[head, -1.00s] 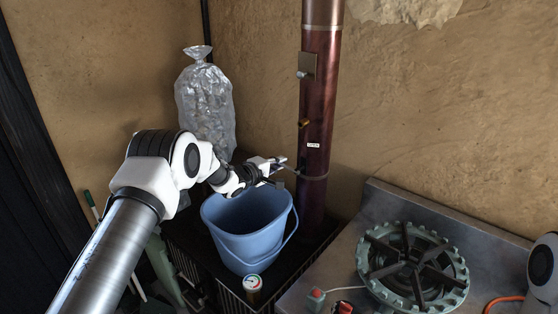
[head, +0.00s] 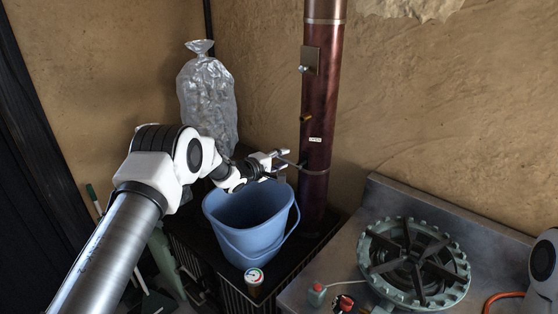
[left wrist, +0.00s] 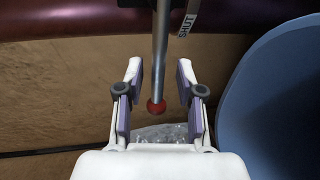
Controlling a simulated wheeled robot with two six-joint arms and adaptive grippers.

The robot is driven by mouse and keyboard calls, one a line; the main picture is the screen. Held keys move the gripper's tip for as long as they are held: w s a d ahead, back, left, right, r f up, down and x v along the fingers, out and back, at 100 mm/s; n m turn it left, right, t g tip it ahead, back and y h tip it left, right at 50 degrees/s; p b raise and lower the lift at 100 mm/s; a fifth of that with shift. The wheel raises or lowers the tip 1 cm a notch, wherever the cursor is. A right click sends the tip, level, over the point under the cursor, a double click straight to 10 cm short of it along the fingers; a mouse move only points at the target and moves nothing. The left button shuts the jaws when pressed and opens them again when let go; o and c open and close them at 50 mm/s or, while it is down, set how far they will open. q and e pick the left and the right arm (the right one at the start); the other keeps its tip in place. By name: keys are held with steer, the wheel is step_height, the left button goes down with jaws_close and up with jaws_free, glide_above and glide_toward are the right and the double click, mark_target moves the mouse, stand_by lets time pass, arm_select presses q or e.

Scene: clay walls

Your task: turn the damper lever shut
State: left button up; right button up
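The damper lever (left wrist: 160,55) is a grey metal rod with a red ball end. In the left wrist view it comes down from the dark red flue pipe (left wrist: 90,22) and lies between my open left fingers (left wrist: 160,68), with a gap on both sides. A strip marked SHUT (left wrist: 188,20) is just right of the rod. In the head view my left gripper (head: 284,159) is beside the pipe (head: 320,95), above the bucket, around the lever's outer end (head: 292,163). A small white label (head: 315,140) is on the pipe. My right gripper is out of view.
A blue bucket (head: 250,235) stands close below my left gripper on a dark stand. A clear plastic bag (head: 208,105) is against the wall behind. A gas burner (head: 415,262) is on the counter at right. A small gauge (head: 253,278) is in front of the bucket.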

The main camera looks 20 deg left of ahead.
arm_select(q)
steer(key=v, duration=1.2)
